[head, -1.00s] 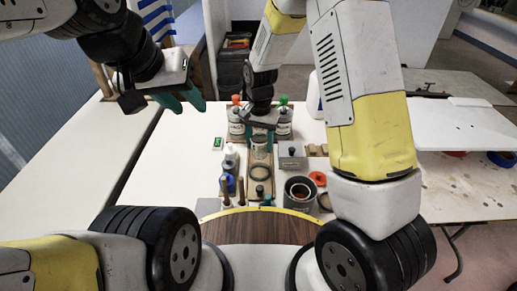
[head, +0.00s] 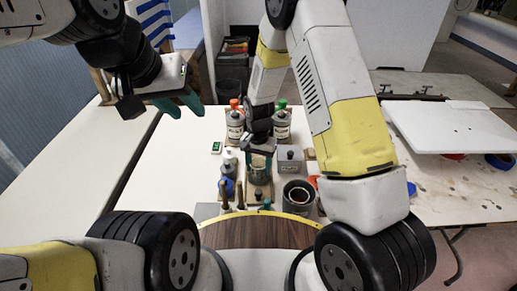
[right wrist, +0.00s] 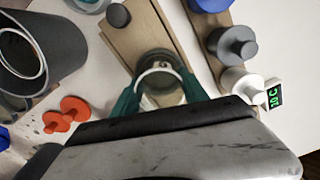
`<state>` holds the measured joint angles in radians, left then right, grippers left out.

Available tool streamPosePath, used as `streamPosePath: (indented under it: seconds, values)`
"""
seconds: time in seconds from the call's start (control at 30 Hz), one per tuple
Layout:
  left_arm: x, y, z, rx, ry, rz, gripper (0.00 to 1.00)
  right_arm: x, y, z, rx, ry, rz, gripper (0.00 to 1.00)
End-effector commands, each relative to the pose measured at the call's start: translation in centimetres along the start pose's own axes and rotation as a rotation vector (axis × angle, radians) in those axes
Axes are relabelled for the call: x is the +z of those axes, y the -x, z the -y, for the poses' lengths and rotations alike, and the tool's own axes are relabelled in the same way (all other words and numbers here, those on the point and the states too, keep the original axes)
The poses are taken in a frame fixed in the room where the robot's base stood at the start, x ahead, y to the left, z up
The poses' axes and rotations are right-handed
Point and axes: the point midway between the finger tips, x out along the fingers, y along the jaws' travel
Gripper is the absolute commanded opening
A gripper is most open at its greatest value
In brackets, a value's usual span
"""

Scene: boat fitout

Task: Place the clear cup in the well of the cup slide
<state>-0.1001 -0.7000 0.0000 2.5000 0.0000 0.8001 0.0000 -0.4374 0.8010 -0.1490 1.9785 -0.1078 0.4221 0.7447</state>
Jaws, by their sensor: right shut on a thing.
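My right gripper (head: 259,163) is shut on the clear cup (head: 259,174), with one teal finger on each side. The cup also shows between the fingers in the right wrist view (right wrist: 161,82). The cup slide is a wooden board with a dark knob, seen in the right wrist view (right wrist: 148,38). The cup is over the slide, in front of its well, which is hidden; I cannot tell whether the cup touches it. My left gripper (head: 180,105) is open and empty, raised at the upper left, away from the slide.
Bottles with an orange cap (head: 235,127) and a green cap (head: 281,125) stand behind the slide. A dark grey canister (head: 297,194) is to its right, and a grey box (head: 290,160) lies behind that. Small bottles and wooden handles crowd the left.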

Motion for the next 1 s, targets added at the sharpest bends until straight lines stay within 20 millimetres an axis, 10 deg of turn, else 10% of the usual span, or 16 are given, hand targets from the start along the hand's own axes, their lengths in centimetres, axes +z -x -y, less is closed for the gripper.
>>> streamPosePath:
  seconds: [0.13, 0.57, 1.0]
  values:
    - [0.0, 0.0, 0.0, 0.0, 0.0, 0.0, 0.36, 0.0, -0.1, 0.0, 0.0, 0.0, 0.0, 0.73]
    - [0.0, 0.0, 0.0, 0.0, 0.0, 0.0, 0.36, -0.1, 0.9, 0.1, -0.002, 0.0, -0.002, 0.73]
    - [0.0, 0.0, 0.0, 0.0, 0.0, 0.0, 0.36, 0.0, 9.7, 0.1, -0.003, 0.001, -0.004, 0.73]
